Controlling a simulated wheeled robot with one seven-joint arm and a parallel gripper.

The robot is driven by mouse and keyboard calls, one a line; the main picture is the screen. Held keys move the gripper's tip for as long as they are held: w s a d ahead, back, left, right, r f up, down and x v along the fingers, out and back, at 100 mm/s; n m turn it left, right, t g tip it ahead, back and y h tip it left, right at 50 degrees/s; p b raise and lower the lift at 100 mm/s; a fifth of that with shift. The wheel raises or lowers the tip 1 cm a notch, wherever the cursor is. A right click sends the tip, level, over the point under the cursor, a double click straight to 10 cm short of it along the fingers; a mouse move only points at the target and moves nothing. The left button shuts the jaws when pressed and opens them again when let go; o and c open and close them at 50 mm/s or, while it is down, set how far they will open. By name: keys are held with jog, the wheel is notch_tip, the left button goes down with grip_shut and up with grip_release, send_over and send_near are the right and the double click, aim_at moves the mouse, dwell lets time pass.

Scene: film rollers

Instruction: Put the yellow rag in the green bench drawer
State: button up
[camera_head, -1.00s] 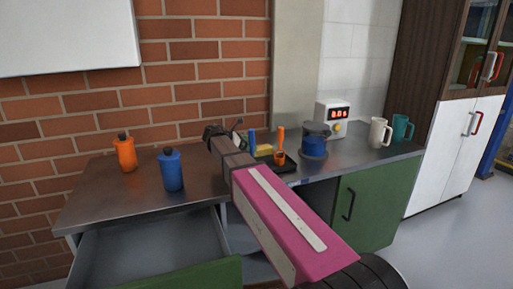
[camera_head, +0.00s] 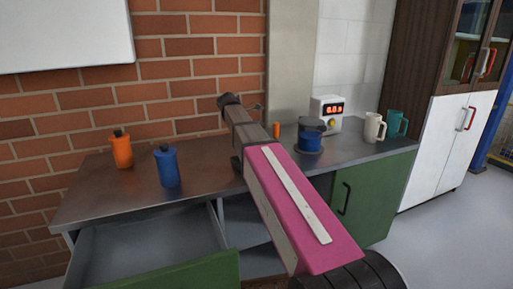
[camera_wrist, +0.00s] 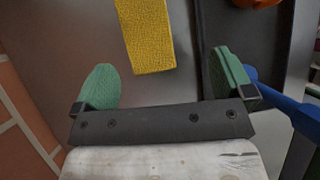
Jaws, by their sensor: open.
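The yellow rag (camera_wrist: 148,35) lies flat on the grey bench top in the wrist view, just beyond and between the fingertips. My gripper (camera_wrist: 163,72) has its two green fingers spread wide, with nothing between them. In the head view the rag is hidden behind my pink arm, and my gripper's fingers are not clearly visible. The green bench drawer (camera_head: 190,273) is pulled open at the lower left of the head view; the visible part of its grey inside (camera_head: 145,248) looks empty.
A black tray (camera_wrist: 238,38) with an orange item (camera_wrist: 258,3) lies right of the rag; a blue object (camera_wrist: 300,112) is beside the right finger. Orange (camera_head: 122,150) and blue (camera_head: 167,167) bottles stand on the left bench top.

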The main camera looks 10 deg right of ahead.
jog(key=d+r+y, duration=0.1)
jog(key=w+d+r+y, duration=0.1)
jog(key=y, duration=0.1)
jog(key=d+r+y, duration=0.2)
jog(key=shift+w, duration=0.3)
jog(key=shift+y, duration=0.6)
jog(key=shift+w+f, duration=0.2)
jog(key=shift+f, duration=4.85)
jog(key=c, duration=1.1)
jog(key=shift+r, duration=0.15)
